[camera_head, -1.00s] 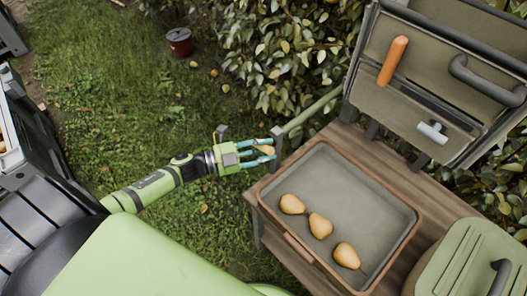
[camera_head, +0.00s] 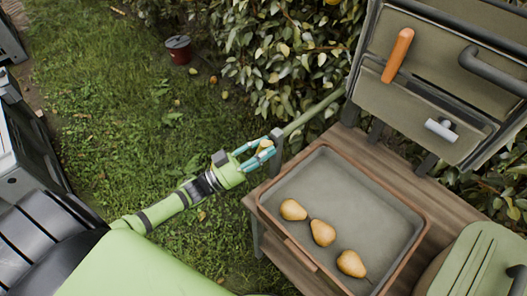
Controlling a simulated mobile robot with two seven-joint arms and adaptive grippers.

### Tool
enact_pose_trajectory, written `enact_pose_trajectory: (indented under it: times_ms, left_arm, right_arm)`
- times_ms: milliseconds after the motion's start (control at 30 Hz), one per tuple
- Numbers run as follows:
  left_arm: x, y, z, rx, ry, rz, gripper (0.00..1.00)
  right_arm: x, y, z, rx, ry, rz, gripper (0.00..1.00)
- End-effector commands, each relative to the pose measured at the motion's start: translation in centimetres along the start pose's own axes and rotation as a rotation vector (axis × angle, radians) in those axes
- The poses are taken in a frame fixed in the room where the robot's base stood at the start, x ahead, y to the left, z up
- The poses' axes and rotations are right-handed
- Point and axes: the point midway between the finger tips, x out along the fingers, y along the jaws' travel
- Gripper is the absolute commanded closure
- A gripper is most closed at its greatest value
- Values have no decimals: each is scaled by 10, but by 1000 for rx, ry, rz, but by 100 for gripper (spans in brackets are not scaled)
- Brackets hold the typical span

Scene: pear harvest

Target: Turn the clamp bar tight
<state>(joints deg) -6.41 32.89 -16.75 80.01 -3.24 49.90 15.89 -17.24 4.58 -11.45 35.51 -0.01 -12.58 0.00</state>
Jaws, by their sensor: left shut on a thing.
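The clamp (camera_head: 277,141) shows as a grey upright piece at the left back corner of the wooden bench, next to the lower end of a green pole (camera_head: 312,113). A short tan piece, which looks like the clamp bar (camera_head: 265,147), is between the teal fingers of my left gripper (camera_head: 259,150). That gripper is shut on it, just left of the clamp, and its fingers hide part of the bar. The exact join of bar and clamp is too small to tell. My right gripper is not in view.
A brown-rimmed tray (camera_head: 420,226) with three pears (camera_head: 323,232) lies on the bench (camera_head: 455,203), close to the clamp. A green lidded box (camera_head: 480,265) is at the lower right. Grass lies open to the left.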

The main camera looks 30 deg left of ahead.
Motion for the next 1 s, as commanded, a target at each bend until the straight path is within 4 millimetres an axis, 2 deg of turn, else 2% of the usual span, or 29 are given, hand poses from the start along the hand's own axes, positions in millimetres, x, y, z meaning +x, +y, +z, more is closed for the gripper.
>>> enact_pose_trajectory:
  times_ms: [400, 1000]
  left_arm:
    - [0, -2, -1, -232, 50, -97, 99]
    - [1, -2, -2, -292, 63, -121, 99]
  right_arm:
    - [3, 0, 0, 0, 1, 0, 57]
    - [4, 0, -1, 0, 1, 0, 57]
